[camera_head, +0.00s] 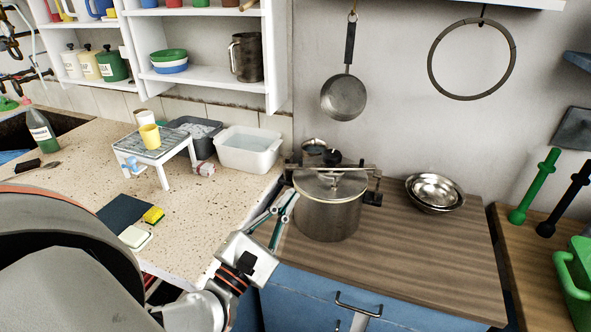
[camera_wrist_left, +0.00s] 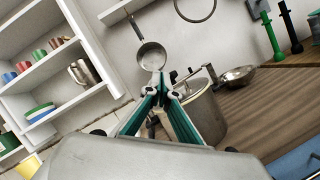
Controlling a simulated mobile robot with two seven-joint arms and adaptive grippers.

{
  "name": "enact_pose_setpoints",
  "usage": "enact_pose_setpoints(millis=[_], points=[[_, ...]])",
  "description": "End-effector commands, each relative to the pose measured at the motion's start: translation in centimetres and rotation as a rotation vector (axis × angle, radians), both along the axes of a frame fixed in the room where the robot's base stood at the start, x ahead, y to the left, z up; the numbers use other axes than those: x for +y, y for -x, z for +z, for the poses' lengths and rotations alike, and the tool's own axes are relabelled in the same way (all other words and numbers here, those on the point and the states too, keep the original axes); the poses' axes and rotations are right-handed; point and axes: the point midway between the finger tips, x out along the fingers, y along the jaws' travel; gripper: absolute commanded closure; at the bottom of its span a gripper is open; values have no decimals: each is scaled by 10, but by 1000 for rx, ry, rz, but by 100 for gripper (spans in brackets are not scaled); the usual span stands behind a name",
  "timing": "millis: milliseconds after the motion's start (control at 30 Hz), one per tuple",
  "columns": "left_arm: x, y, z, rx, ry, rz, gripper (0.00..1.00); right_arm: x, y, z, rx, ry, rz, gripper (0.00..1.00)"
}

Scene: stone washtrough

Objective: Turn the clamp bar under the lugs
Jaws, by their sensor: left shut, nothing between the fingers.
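A steel pot (camera_head: 328,218) with a lid stands on the brown wooden counter. A thin clamp bar (camera_head: 345,169) lies across above the lid, with a dark knob (camera_head: 331,157) behind it. Dark side pieces, perhaps handles or lugs, show at the pot's left and right; I cannot tell exactly how the bar sits against them. My left gripper (camera_head: 287,197) is shut and empty, just left of the pot's upper wall. In the left wrist view its closed fingertips (camera_wrist_left: 161,78) are left of the pot (camera_wrist_left: 204,115) and cover part of it. My right gripper is not in view.
Nested steel bowls (camera_head: 436,191) stand right of the pot. A pan (camera_head: 344,97) hangs on the wall behind. A white basin (camera_head: 248,150) and small white table (camera_head: 155,147) are on the speckled counter at left. The wooden counter in front of the bowls is clear.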

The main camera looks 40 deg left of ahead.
Motion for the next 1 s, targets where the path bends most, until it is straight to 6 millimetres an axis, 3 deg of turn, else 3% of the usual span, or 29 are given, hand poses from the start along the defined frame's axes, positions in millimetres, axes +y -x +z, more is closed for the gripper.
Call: enact_pose_setpoints(millis=[100,300,567,1000], points=[[27,-4,-3,80,364,1,100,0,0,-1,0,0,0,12],[48,-4,-25,192,709,39,100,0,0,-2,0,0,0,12],[53,-15,-31,212,769,52,100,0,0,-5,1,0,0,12],[68,-89,-28,210,765,52,100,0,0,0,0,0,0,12]])
